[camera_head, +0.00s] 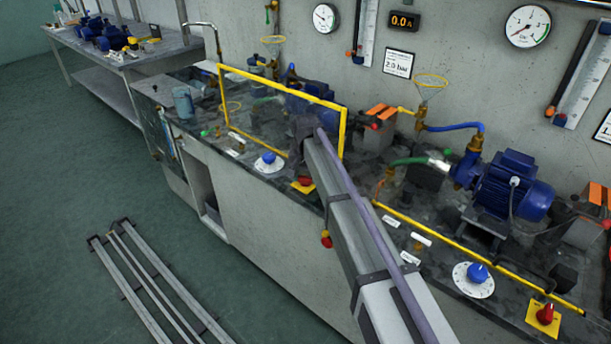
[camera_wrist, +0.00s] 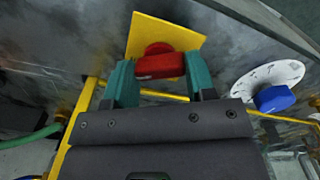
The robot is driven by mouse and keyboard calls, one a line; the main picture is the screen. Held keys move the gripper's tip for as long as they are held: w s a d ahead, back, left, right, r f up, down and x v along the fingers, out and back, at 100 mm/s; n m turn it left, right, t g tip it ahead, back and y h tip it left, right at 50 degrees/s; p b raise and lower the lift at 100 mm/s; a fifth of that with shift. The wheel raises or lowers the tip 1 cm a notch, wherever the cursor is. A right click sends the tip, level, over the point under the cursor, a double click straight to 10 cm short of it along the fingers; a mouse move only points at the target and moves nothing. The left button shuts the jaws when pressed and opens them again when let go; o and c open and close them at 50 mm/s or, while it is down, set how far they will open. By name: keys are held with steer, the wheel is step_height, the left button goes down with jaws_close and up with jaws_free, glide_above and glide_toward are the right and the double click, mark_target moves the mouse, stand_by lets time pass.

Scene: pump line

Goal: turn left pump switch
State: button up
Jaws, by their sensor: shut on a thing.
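The left pump switch (camera_head: 304,182) is a red knob on a yellow plate on the bench edge, just right of a blue knob on a white dial (camera_head: 268,161). In the wrist view, my gripper (camera_wrist: 159,70) has its two teal fingers closed on the ends of the red switch handle (camera_wrist: 160,65). The handle lies crosswise between them, in front of the yellow plate (camera_wrist: 178,32). The blue knob (camera_wrist: 274,98) on its white dial shows to the right. In the head view, my arm hides part of the area, and the fingers cannot be made out.
A yellow-framed clear guard (camera_head: 282,84) stands behind the left switch. A second blue pump (camera_head: 512,188), blue knob (camera_head: 477,273) and red switch (camera_head: 546,314) are at the right. A yellow rail (camera_head: 470,255) runs along the right bench. Metal rails (camera_head: 150,285) lie on the floor.

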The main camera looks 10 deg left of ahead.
mark_target(306, 177)
steer(key=n, duration=0.6)
steer(key=shift+n, duration=0.3)
steer(key=n, duration=0.5)
steer(key=shift+n, duration=0.4)
steer(key=o, duration=0.9)
steer(key=shift+o, duration=0.2)
step_height(306, 177, up, 11)
steer(key=p, duration=1)
steer(key=shift+p, duration=0.4)
